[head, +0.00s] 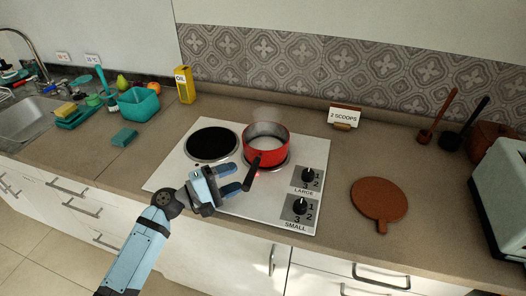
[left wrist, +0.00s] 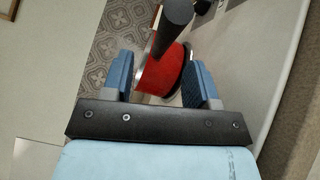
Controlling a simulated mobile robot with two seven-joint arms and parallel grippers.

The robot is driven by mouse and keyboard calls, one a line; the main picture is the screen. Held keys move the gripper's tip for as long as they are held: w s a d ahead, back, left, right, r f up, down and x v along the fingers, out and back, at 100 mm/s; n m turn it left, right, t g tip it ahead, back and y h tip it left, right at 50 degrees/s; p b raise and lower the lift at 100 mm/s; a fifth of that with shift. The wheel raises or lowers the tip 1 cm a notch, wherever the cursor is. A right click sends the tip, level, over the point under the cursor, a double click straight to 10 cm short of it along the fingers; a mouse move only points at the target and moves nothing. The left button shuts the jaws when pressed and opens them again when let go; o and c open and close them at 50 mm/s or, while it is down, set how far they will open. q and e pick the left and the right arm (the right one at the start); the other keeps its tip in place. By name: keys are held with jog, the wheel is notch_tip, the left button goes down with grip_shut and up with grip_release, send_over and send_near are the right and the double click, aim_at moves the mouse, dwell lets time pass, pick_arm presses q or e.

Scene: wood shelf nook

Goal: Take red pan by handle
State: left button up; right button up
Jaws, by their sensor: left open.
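The red pan (head: 267,149) sits on the right burner of the white cooktop, with pale contents inside. Its black handle (head: 252,173) points toward the front of the counter. My left gripper (head: 238,178) is open, with its blue fingers just left of the handle in the head view. In the left wrist view, the red pan (left wrist: 163,72) shows beyond the two spread blue fingers (left wrist: 162,82). The black handle (left wrist: 172,28) crosses the upper middle there, and nothing is visibly clasped. My right gripper is not in view.
The white cooktop (head: 172,178) has a black burner (head: 212,143) at left and two knobs (head: 300,207) at right. A brown round board (head: 378,199) lies to the right, near a toaster (head: 504,190). A yellow oil box (head: 185,85) and teal bin (head: 139,104) stand at back left.

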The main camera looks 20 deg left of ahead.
aim_at(253, 170)
pick_arm(q)
jog(key=p+x, duration=0.1)
jog(key=x, duration=0.4)
jog(key=shift+w+d+f, duration=0.1)
jog(key=shift+w+d, duration=0.1)
jog(key=shift+d, duration=0.1)
jog(key=shift+w+d, duration=0.15)
jog(key=shift+d, duration=0.05)
jog(key=shift+f, duration=0.1)
grip_shut()
